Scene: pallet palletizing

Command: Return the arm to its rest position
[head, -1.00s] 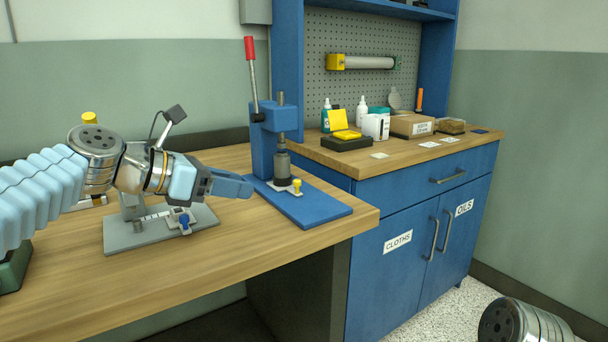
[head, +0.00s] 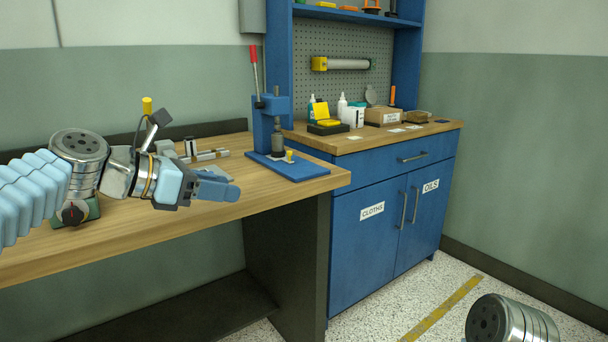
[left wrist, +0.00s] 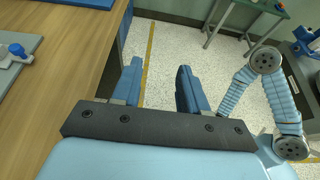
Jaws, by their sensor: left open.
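My left arm comes in from the left in the head view. The right gripper does not show in the head view, where only a round metal joint of my right arm appears at the lower right. In the left wrist view part of my other arm shows at the right.
A blue lever press (head: 272,130) with a red handle stands on the workbench. A grey fixture (head: 205,155) is partly hidden behind my left arm. A blue cabinet (head: 380,262) labelled CLOTHS and OILS stands to the right, with bottles and boxes on top. The floor in front is clear.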

